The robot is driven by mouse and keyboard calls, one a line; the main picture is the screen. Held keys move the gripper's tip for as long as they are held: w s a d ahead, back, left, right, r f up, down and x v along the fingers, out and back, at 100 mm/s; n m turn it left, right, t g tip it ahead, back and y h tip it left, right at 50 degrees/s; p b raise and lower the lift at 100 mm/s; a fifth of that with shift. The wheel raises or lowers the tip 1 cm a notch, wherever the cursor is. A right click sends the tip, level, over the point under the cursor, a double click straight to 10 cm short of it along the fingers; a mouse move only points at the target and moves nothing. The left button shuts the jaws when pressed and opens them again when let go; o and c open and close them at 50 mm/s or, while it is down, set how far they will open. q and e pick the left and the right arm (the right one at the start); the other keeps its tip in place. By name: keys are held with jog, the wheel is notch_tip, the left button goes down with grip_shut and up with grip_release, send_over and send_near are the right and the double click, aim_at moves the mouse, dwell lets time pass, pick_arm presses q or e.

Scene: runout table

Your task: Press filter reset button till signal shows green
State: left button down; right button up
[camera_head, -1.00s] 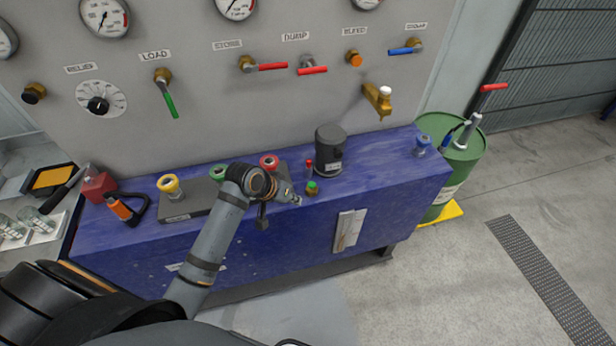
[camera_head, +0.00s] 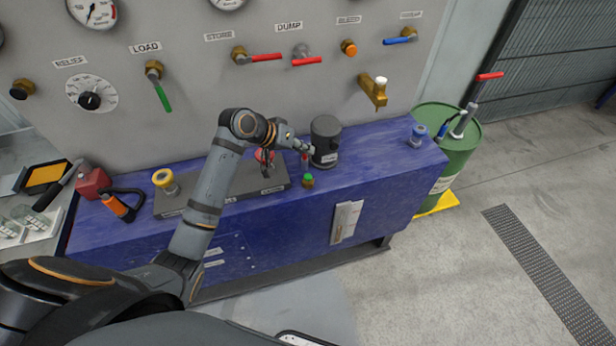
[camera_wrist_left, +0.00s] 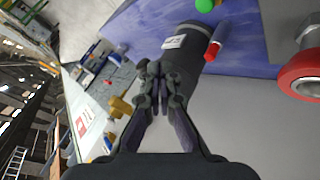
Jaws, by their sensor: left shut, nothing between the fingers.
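The dark grey filter canister (camera_head: 326,142) stands on the blue bench, with a white label low on its side. It also shows in the wrist view (camera_wrist_left: 188,48). A small red-tipped post (camera_head: 304,160) stands beside it; its red tip shows in the wrist view (camera_wrist_left: 212,50). A green dome on a brass base (camera_head: 308,180) sits in front, partly cut off in the wrist view (camera_wrist_left: 205,5). My left gripper (camera_head: 308,148) is shut and empty beside the canister's upper part. In the wrist view its fingertips (camera_wrist_left: 153,70) appear near the canister's top; contact is unclear.
A grey plate (camera_head: 275,184) with coloured ring fittings lies left of the canister, partly behind my arm. The panel behind carries gauges and valve levers, with a brass tap (camera_head: 374,90). A blue fitting (camera_head: 417,135) and green drum (camera_head: 455,155) are right.

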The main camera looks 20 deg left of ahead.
pick_arm(q)
jog(key=b, duration=0.7)
send_over(305, 177)
notch_tip(305, 177, down, 6)
jog(key=shift+f, duration=1.2)
jog(key=shift+f, duration=0.15)
jog(key=shift+f, duration=0.25)
jog(key=shift+f, duration=0.55)
dwell(0.6)
jog(key=shift+s, duration=0.1)
